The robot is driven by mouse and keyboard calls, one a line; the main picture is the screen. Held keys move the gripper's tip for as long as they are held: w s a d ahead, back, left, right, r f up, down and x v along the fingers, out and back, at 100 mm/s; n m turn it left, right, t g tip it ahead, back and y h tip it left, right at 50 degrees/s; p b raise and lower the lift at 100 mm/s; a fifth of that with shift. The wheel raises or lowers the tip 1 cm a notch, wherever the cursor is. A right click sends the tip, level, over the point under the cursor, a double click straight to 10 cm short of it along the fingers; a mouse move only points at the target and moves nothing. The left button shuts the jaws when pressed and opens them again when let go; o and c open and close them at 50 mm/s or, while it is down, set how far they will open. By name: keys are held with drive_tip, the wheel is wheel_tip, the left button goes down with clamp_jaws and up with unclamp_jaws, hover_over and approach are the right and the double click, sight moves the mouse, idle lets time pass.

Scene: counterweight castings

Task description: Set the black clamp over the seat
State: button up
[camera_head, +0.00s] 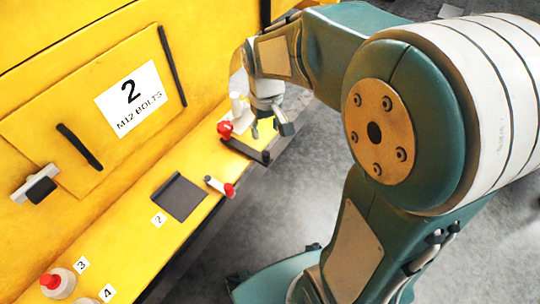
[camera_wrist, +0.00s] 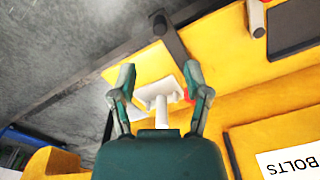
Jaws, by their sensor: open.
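A black bar (camera_head: 245,150), which looks like the black clamp's arm, lies across the yellow ledge near its outer edge. It also shows in the wrist view (camera_wrist: 172,40), beyond my fingertips. A white upright piece (camera_head: 238,106) with a red knob (camera_head: 224,128) stands beside it. In the wrist view a white T-shaped piece (camera_wrist: 158,93) appears between my fingers. My gripper (camera_head: 270,127) is open, with its fingers either side of that piece in the wrist view (camera_wrist: 157,85); contact is not clear. No seat can be told for certain; the arm partly hides this area.
A dark flat plate (camera_head: 180,197) lies on the ledge by a label 2. A small white pin with a red tip (camera_head: 219,186) is near the edge. A red-topped white knob (camera_head: 57,282) stands lower left. The yellow bolt door (camera_head: 80,110) rises behind the ledge. Grey floor lies beyond.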

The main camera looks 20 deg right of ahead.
sight(266, 153)
wheel_tip(266, 153, down, 11)
drive_tip(key=shift+a+r, duration=0.1)
drive_tip(key=shift+r, duration=0.05)
idle(0.4)
clamp_jaws()
